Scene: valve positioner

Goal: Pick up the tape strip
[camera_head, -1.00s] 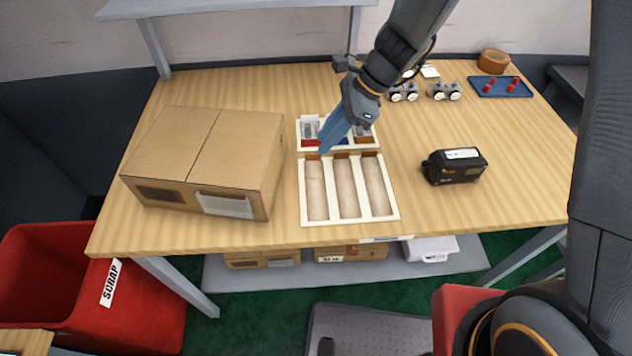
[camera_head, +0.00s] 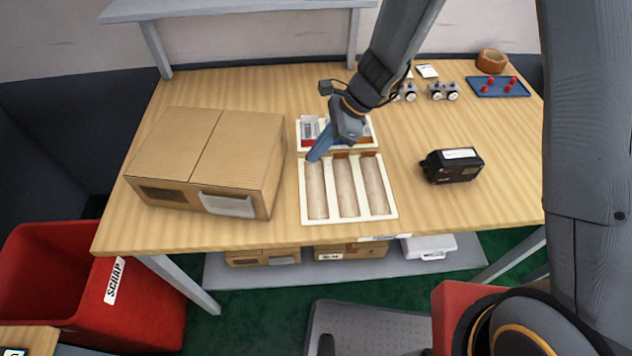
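I cannot make out a separate tape strip for certain. A brown ring that looks like a tape roll (camera_head: 492,61) stands at the back right of the table. My gripper (camera_head: 314,156) has blue fingers and points down and left over the border between two white-framed trays. The fingers show edge-on, so their opening and anything between them cannot be told. The back tray (camera_head: 299,133) holds small red, blue, white and brown items, partly hidden by my gripper. The front tray (camera_head: 305,222) has three long, pale compartments that look empty.
A closed cardboard box (camera_head: 205,160) stands left of the trays. A black device (camera_head: 453,166) lies to the right. Small wheeled parts (camera_head: 443,91) and a blue tray (camera_head: 498,86) with red pieces sit at the back right. A red scrap bin (camera_head: 140,300) stands below left.

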